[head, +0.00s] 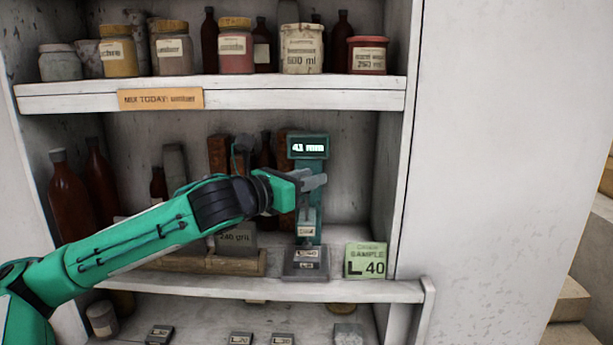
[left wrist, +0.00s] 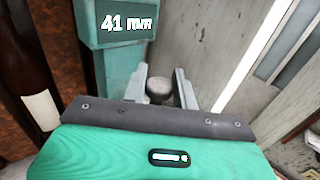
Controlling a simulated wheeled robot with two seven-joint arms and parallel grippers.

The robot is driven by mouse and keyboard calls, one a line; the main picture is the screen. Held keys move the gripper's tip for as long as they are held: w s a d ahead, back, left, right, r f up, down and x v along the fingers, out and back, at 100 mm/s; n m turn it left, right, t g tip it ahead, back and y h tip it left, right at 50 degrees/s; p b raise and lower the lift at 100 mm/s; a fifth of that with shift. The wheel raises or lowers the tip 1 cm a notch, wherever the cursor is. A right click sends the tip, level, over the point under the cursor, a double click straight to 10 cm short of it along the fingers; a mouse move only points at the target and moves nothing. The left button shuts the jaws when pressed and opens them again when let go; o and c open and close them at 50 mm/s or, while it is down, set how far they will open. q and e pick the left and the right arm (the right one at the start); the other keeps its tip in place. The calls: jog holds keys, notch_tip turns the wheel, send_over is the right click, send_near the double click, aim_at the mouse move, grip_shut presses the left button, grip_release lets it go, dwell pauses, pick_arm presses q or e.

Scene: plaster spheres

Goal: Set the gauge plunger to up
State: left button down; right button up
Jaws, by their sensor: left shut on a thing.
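The gauge (head: 308,147) is a teal stand on the middle shelf; its lit display reads 41 mm, and it also shows in the left wrist view (left wrist: 118,25). The plunger's lower part (head: 306,215), with a small pale label, hangs in front of the column above a grey block (head: 307,254) on the base. My left gripper (head: 318,182) is at the plunger's upper part, in front of the column. In the left wrist view its fingers are on either side of the grey round plunger knob (left wrist: 159,90), shut on it. My right gripper is not in view.
Brown bottles (head: 70,205) and a wooden rack (head: 200,262) are left, behind my arm. The shelf above (head: 290,93) holds jars. Labelled blocks (head: 160,334) lie on the shelf below.

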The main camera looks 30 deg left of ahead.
pick_arm(q)
jog(key=shift+a+r, duration=0.1)
jog(key=shift+r, duration=0.25)
jog(key=c, duration=1.4)
grip_release()
jog(key=shift+o, duration=1.4)
jog(key=shift+s+f, duration=0.1)
jog(key=shift+f, duration=0.05)
jog(key=shift+s+a+f+b, duration=0.1)
jog(key=shift+s+a+b, duration=0.05)
jog(key=shift+s+b, duration=0.3)
jog(key=b+v, duration=0.9)
jog(key=v, duration=0.3)
jog(key=shift+s, duration=0.4)
